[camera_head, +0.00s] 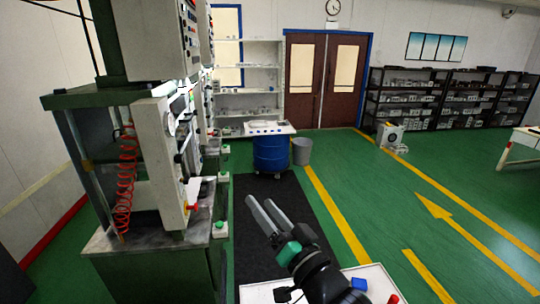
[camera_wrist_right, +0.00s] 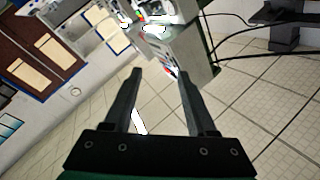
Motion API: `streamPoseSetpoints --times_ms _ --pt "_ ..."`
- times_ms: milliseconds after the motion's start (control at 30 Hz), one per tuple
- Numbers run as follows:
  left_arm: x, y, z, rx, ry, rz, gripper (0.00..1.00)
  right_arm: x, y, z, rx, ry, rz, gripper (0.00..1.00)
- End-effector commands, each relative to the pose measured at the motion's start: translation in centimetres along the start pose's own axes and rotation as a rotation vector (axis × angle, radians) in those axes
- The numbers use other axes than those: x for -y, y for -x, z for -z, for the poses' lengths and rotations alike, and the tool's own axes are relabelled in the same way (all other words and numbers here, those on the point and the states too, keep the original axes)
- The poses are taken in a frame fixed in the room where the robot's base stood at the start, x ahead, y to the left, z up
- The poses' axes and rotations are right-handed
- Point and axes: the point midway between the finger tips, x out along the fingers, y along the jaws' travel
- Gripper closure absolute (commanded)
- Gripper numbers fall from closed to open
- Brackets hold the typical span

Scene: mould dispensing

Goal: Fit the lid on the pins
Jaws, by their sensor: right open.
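My right gripper (camera_head: 264,206) is in front of the dark mat in the head view, raised above the white table at the bottom. Its two fingers are apart and nothing is between them. In the right wrist view the open fingers (camera_wrist_right: 160,75) point towards the machine and the ceiling, with empty space between them. I cannot make out a lid or pins in either view. My left gripper is not in view.
A tall machine (camera_head: 160,150) with a red coiled hose stands at the left. A blue drum (camera_head: 270,155) with a white top and a grey bin (camera_head: 301,151) stand behind the mat (camera_head: 310,230). A white table (camera_head: 377,280) holds a blue block (camera_head: 359,284).

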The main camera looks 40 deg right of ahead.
Motion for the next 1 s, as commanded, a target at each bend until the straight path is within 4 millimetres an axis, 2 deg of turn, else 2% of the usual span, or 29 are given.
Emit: streamPoseSetpoints --times_ms 33,100,200,300,433,667,733,867,1000 --pt "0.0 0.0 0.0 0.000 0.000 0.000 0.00 5.2 0.5 3.8 -0.091 0.089 0.107 0.43" --pt "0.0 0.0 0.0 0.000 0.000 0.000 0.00 11.1 2.2 8.2 -0.219 0.216 0.219 0.43" --pt "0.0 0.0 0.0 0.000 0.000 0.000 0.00 17.2 5.6 13.1 -0.390 0.354 0.323 0.43" --pt "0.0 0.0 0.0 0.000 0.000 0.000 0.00 20.5 8.3 16.1 -0.511 0.437 0.370 0.43" --pt "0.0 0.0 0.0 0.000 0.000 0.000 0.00 21.8 9.7 17.4 -0.568 0.478 0.385 0.43" --pt "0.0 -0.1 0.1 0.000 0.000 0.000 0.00 21.8 9.6 17.4 -0.566 0.480 0.383 0.43" --pt "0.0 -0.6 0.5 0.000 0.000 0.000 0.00 22.1 9.4 18.0 -0.565 0.479 0.382 0.43" --pt "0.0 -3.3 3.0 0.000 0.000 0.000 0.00 24.2 8.8 20.9 -0.565 0.479 0.382 0.43" --pt "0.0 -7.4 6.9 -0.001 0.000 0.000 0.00 27.3 7.8 25.4 -0.564 0.479 0.382 0.43"
